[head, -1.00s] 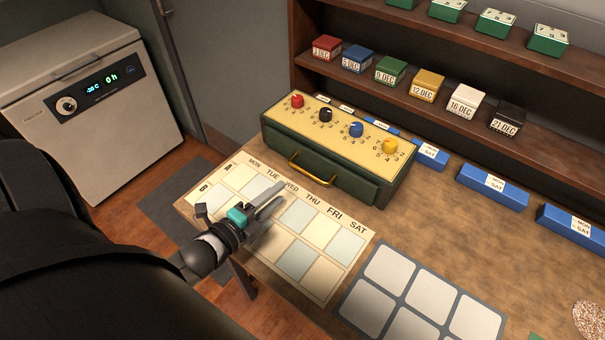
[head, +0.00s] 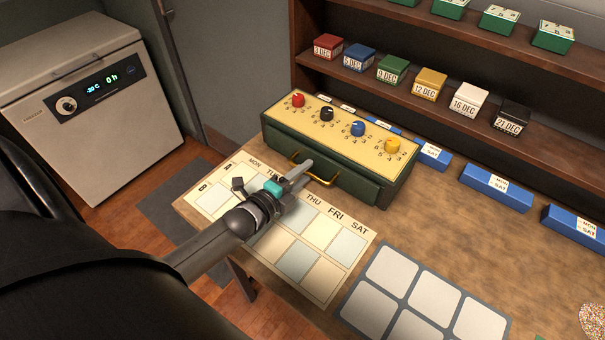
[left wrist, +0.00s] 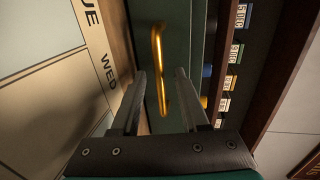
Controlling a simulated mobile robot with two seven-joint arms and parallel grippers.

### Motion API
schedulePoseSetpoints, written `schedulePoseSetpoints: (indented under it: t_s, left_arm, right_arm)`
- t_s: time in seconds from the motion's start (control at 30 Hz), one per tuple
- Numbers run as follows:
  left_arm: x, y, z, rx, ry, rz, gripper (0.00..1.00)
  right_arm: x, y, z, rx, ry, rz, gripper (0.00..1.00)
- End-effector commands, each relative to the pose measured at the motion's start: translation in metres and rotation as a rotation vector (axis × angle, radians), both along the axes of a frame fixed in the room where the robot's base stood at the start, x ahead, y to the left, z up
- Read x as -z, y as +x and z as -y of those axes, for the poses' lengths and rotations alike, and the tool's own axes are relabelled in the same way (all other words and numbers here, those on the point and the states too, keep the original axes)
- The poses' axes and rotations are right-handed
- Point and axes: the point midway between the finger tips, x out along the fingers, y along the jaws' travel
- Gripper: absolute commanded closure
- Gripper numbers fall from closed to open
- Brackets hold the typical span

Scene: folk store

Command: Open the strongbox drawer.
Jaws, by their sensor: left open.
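The green strongbox (head: 400,190) stands on the table, with a cream top carrying red, black, blue and yellow dials. Its front drawer (head: 345,183) looks closed and has a brass handle (head: 322,179). My left gripper (head: 304,170) is open in front of the drawer, near the handle. In the left wrist view the brass handle (left wrist: 158,62) stands ahead, with its near end between the two open fingers (left wrist: 157,92). I cannot tell whether a finger touches it. My right gripper is not in view.
A weekday chart (head: 325,270) lies on the table under my left arm. A grey-framed pad (head: 390,300) lies to its right. Blue boxes (head: 495,188) stand along the back, below shelves with coloured date boxes (head: 427,84). A freezer (head: 100,120) stands at left.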

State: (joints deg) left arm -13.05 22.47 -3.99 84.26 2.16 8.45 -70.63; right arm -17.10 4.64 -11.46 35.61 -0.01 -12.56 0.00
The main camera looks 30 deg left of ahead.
Motion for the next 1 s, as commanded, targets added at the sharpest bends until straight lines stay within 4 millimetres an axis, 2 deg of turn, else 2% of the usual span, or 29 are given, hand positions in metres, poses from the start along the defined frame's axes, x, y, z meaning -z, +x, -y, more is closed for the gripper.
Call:
schedulePoseSetpoints:
  t_s: [0.1, 0.5, 1.0]
  left_arm:
    - [-0.0001, -0.0001, -0.0001, 0.000, 0.000, 0.000, 0.57]
    - [-0.0002, -0.0003, -0.0001, 0.000, 0.000, 0.000, 1.00]
    - [-0.0002, -0.0003, -0.0001, 0.000, 0.000, 0.000, 1.00]
  right_arm:
    - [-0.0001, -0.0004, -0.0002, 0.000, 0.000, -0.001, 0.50]
    - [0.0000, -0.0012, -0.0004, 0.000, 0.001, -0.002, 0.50]
    - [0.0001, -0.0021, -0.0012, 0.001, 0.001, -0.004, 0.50]
